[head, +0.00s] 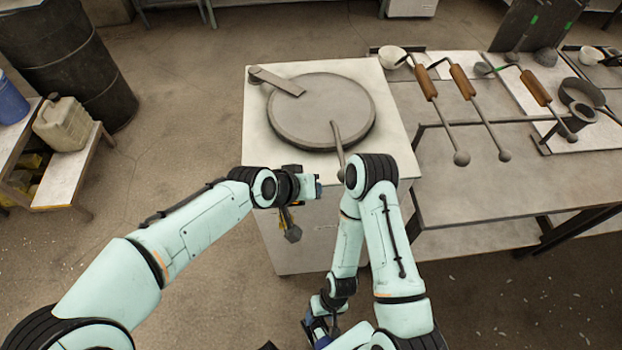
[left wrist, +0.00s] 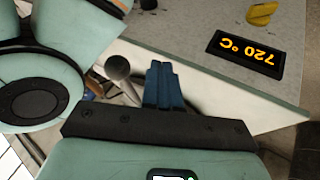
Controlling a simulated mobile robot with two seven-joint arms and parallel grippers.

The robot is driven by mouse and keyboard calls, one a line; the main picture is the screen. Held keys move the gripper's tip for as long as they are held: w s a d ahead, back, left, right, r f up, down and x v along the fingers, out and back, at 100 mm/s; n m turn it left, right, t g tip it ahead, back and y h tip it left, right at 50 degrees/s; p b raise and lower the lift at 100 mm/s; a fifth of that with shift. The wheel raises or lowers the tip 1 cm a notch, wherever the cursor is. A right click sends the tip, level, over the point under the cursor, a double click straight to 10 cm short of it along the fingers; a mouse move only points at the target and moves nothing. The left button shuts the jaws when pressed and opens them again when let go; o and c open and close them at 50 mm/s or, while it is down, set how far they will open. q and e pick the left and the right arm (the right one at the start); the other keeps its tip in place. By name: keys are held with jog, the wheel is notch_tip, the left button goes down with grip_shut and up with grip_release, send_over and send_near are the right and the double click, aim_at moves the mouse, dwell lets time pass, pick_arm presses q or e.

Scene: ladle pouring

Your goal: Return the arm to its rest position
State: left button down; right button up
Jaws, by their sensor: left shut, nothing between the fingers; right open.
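My left gripper (head: 312,187) is in front of the white furnace (head: 398,140) in the head view, beside my right arm. Its blue fingers (left wrist: 163,86) are shut together with nothing between them in the left wrist view. My right gripper (head: 318,328) is low, near the bottom edge of the head view; it is open, and my arm partly hides it. A round grey lid (head: 300,105) lies on the furnace top. A rod with a ball end (head: 340,165) runs from the lid toward my right arm, which partly hides it.
A display (left wrist: 245,58) reading 720 °C shows upside down in the left wrist view. Several ladles with brown grips (head: 462,82) lie on the metal table (head: 480,190) at right. A jug (head: 63,123) stands on a bench at left, by a black drum (head: 75,60).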

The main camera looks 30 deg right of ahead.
pick_arm(q)
jog(key=s+v, duration=0.1)
jog(key=v, duration=0.9)
jog(key=shift+d, duration=0.2)
pick_arm(e)
jog(key=shift+f, duration=0.1)
pick_arm(q)
jog(key=shift+f, duration=0.1)
